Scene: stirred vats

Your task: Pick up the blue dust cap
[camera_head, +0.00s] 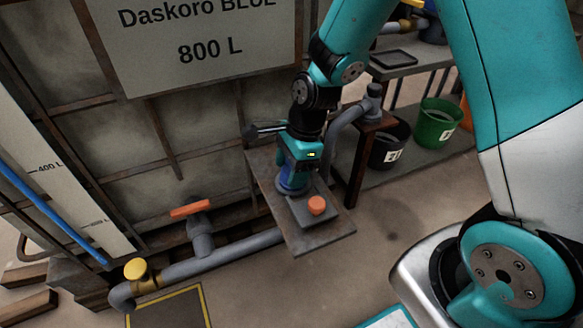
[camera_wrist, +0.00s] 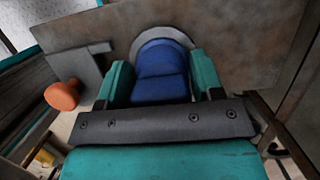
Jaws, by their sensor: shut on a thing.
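The blue dust cap (camera_wrist: 160,72) is between the two teal fingers of my gripper (camera_wrist: 163,85) in the wrist view. The fingers are shut on its sides. A grey ring shows around the far side of the cap, against a brown rusty plate (camera_wrist: 235,40). In the head view my gripper (camera_head: 297,172) points down over a small shelf (camera_head: 335,229) beside the vat, and a bit of the blue cap (camera_head: 293,184) shows beneath it. I cannot tell whether the cap still touches the grey fitting under it.
An orange knob (camera_head: 317,205) on a grey block sits close beside my gripper. A grey pipe (camera_head: 235,252) with an orange-handled valve (camera_head: 190,208) runs along the vat's foot. A curved grey pipe (camera_head: 345,122) stands just right of my gripper. Black (camera_head: 390,148) and green (camera_head: 437,123) buckets stand behind.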

